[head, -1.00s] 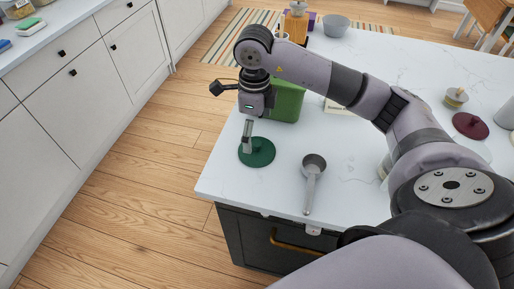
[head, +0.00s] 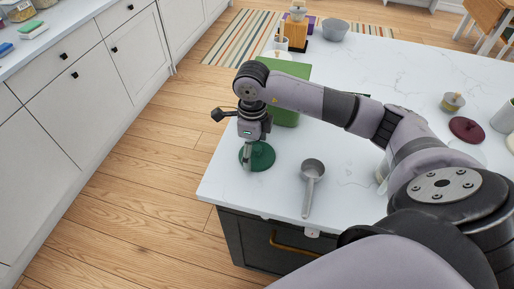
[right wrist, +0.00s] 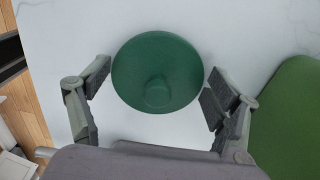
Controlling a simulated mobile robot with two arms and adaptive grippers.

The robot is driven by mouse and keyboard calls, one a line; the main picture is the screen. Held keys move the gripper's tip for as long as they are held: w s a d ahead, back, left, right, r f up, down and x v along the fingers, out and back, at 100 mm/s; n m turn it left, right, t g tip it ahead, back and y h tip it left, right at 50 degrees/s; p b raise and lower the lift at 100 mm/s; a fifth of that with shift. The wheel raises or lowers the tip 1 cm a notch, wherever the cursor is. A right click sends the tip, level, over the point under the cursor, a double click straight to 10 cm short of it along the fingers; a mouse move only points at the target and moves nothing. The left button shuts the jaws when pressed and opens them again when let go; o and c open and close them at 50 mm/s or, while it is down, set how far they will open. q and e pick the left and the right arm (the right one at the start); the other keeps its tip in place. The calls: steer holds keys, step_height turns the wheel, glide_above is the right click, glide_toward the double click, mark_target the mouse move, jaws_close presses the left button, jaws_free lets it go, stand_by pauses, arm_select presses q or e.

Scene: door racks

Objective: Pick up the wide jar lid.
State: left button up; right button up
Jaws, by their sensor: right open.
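The wide jar lid is most likely the round dark green lid (head: 262,156) with a central knob, lying flat on the white countertop near its left corner. It also shows in the right wrist view (right wrist: 157,72), lying between the spread fingers. My right gripper (head: 247,158) is open and low over the lid's left part in the head view. In the right wrist view the right gripper (right wrist: 157,88) has one finger on each side of the lid. I cannot tell whether the fingers touch it. My left gripper is not in view.
A dark red lid (head: 466,130) lies farther right. The countertop's left edge is near.

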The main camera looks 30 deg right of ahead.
steer(key=shift+s+a, duration=0.1)
steer(key=shift+s, duration=0.05)
steer(key=c, duration=0.8)
steer(key=shift+s, duration=0.1)
steer(key=c, duration=0.3)
